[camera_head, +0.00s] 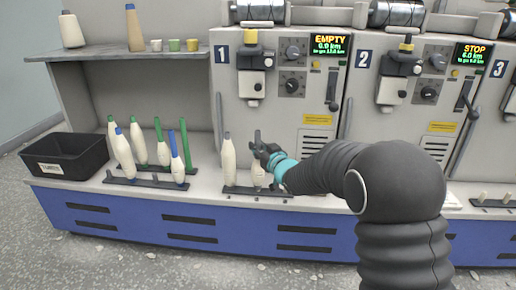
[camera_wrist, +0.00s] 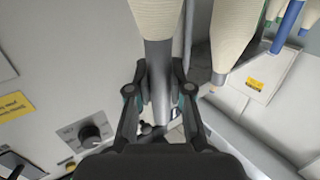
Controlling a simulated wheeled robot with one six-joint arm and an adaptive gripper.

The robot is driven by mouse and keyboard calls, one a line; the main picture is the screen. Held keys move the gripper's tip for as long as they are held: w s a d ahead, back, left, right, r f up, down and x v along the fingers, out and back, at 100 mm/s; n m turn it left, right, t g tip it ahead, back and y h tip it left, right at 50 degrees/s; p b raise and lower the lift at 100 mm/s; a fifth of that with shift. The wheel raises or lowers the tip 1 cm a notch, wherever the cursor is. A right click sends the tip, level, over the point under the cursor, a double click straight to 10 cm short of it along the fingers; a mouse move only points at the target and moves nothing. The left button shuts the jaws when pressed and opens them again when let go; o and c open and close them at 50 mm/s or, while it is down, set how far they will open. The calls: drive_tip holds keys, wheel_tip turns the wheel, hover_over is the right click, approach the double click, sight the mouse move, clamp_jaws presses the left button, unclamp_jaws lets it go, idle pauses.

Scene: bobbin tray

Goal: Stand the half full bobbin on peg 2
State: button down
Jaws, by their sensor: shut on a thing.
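My gripper (camera_head: 263,152) is shut on the grey upper tube of a cream-wound bobbin (camera_head: 258,176), in front of machine 1. The bobbin looks upright over a dark peg rail (camera_head: 240,190); I cannot tell whether its foot touches the rail. In the wrist view my gripper (camera_wrist: 160,92) has a finger on each side of the grey tube, and the bobbin's cream yarn (camera_wrist: 157,18) is at the top. Another grey-tipped cream bobbin (camera_head: 228,162) stands just left on the same rail; it also shows in the wrist view (camera_wrist: 234,38). No peg number is legible.
Several green- and blue-tubed bobbins (camera_head: 139,148) stand on a rail at left, beside a black bin (camera_head: 65,152). A shelf (camera_head: 125,51) is above them. Machine 1 (camera_head: 285,110) rises close behind my gripper. Another peg rail (camera_head: 492,203) is at far right.

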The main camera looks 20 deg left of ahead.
drive_tip(key=shift+f+b, duration=0.5)
drive_tip(key=shift+f, duration=0.1)
idle(0.3)
drive_tip(key=c, duration=1.3)
unclamp_jaws()
drive_tip(key=shift+c, duration=0.2)
drive_tip(key=shift+s+d, duration=0.1)
drive_tip(key=b+v, duration=0.2)
drive_tip(key=v, duration=0.8)
drive_tip(key=shift+s+d, duration=0.25)
drive_tip(key=shift+s, duration=0.05)
